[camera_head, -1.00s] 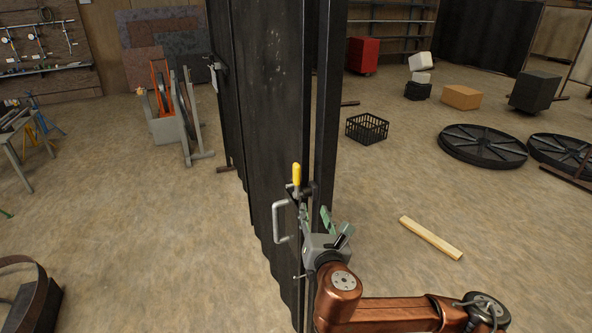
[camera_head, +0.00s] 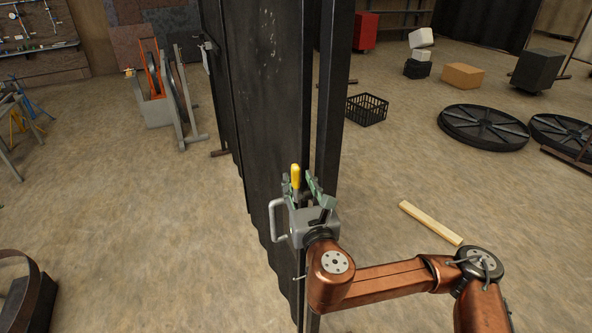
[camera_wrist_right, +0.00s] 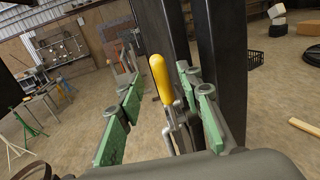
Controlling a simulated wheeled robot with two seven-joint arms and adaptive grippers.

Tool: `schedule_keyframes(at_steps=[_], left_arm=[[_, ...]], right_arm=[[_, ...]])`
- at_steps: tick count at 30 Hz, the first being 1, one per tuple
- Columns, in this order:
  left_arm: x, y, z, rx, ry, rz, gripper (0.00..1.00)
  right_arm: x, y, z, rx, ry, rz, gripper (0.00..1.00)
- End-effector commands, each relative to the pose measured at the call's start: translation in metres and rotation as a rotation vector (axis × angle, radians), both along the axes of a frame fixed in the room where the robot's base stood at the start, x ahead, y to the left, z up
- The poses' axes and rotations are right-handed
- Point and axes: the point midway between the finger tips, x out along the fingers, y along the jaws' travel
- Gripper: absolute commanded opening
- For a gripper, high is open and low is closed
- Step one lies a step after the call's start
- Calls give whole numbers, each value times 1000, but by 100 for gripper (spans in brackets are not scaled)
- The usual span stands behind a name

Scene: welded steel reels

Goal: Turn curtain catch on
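The curtain catch (camera_head: 295,174) has an upright yellow handle and sits on the edge of the dark curtain (camera_head: 262,110), beside a dark upright post (camera_head: 331,90). My right gripper (camera_head: 303,184) is open, its green fingers on either side of the yellow handle. In the right wrist view the catch's yellow handle (camera_wrist_right: 160,78) stands between the spread fingers of the right gripper (camera_wrist_right: 165,95), with visible gaps on both sides. The catch's lower metal parts are partly hidden by the gripper in the head view. My left gripper is not in view.
A wooden plank (camera_head: 430,222) lies on the floor at right. A black crate (camera_head: 367,109) and dark reels (camera_head: 483,127) stand further back. Floor around is mostly clear.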

Motion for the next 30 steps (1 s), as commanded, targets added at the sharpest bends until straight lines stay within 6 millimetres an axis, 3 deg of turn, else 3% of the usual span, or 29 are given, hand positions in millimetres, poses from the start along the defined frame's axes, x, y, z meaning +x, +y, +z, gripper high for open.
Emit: schedule_keyframes(at_steps=[3,6,15,18,30], left_arm=[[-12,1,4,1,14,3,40],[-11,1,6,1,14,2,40],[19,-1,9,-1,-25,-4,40],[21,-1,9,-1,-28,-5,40],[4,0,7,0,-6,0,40]], right_arm=[[19,1,1,0,1,-3,33],[29,2,0,0,1,-3,33],[37,4,-1,0,1,-1,33],[37,4,-1,0,1,-1,33],[37,3,0,0,1,-1,6]])
